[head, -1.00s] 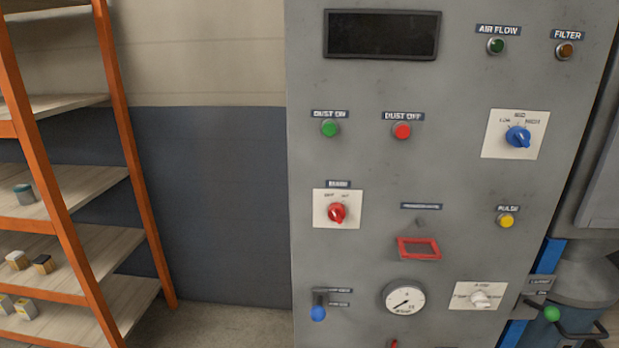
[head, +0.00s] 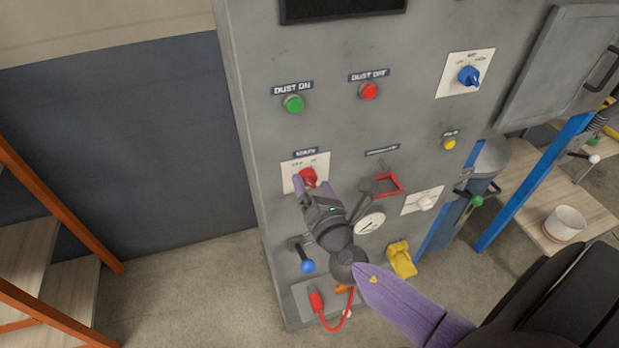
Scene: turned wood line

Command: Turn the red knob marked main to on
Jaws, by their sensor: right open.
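The red knob (head: 308,176) sits on a white plate (head: 291,181) under a small dark label on the grey cabinet (head: 335,132). The label and the position marks are too small to read surely now. My right gripper (head: 311,187) is open, with its purple fingers pointing up at the knob from just below. The fingers overlap the lower part of the plate; I cannot tell whether they touch the knob. My left gripper is not in view.
Green (head: 293,104) and red (head: 369,91) buttons sit above. A blue-ended lever (head: 307,266) and a gauge (head: 370,221) are close to my right gripper. A red flip frame (head: 387,186) is to the right. A red cable (head: 336,328) hangs below. Orange shelving (head: 62,215) stands left.

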